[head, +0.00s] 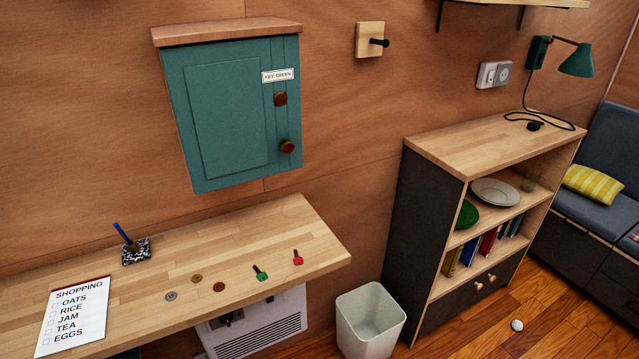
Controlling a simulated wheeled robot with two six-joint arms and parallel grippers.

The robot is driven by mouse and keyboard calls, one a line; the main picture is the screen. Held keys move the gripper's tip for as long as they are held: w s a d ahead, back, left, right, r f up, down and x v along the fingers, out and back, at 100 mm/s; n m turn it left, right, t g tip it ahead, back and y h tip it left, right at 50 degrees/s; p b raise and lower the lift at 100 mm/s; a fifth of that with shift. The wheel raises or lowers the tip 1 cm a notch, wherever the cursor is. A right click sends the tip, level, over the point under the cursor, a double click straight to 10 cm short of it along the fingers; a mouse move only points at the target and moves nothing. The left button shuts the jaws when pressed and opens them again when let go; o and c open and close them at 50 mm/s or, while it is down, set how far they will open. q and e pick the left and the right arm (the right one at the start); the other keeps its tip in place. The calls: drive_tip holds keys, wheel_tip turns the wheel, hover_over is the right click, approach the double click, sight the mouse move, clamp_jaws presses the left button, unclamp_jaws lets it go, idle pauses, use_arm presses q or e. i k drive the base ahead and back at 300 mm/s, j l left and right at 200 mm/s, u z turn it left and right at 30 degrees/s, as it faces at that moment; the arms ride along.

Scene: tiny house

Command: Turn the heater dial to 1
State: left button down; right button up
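A white unit with a slatted grille (262,335), which looks like the heater, stands against the wall below the wooden counter. The counter hides its upper part. Dark control parts (228,319) show on its upper left, just under the counter edge. They are too small and shaded to tell which is the dial or what setting it has. Neither of my grippers is in view.
The wooden counter (190,255) overhangs the heater and holds a shopping list (76,315), coins, a green key (261,273) and a red key (298,258). A white bin (370,318) stands right of the heater, before a dark shelf unit (425,190). A green cabinet (225,115) hangs above.

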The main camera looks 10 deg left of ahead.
sight(226, 318)
drive_tip(key=u, duration=0.95)
